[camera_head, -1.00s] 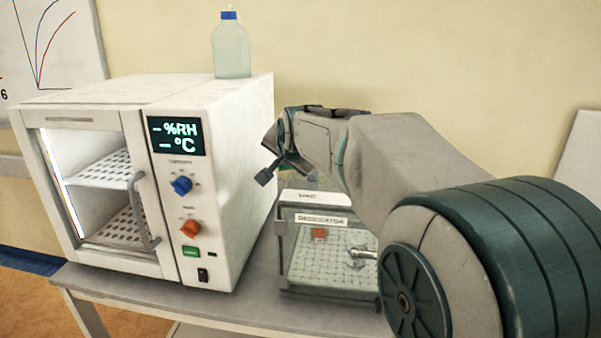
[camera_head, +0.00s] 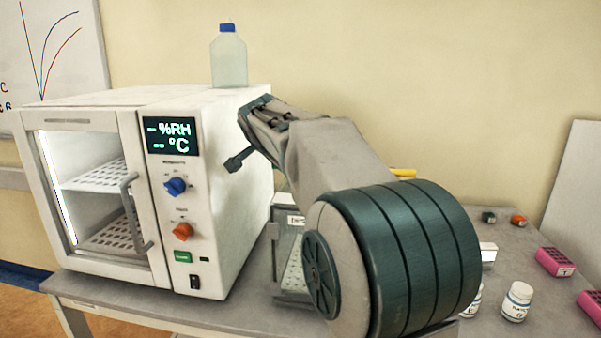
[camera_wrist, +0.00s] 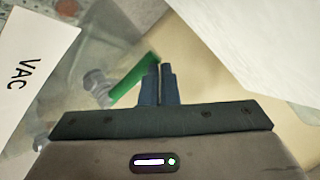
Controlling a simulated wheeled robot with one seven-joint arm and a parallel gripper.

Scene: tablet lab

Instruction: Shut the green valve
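The green valve handle (camera_wrist: 133,79) shows in the wrist view as a green bar slanting up to the right from a grey metal fitting (camera_wrist: 97,86). My gripper (camera_wrist: 159,68) has its two dark fingers close together, with nothing visible between them. The handle's upper end lies right beside the left fingertip; I cannot tell whether they touch. A white label reading VAC (camera_wrist: 30,75) is at the left. In the head view my arm hides the valve and most of the clear desiccator box (camera_head: 290,255).
A white humidity chamber (camera_head: 230,220) stands close left of my arm, with a blue-capped bottle (camera_head: 229,62) on top. A white bottle (camera_head: 516,302) and pink racks (camera_head: 554,262) are at the right on the grey table (camera_head: 130,301).

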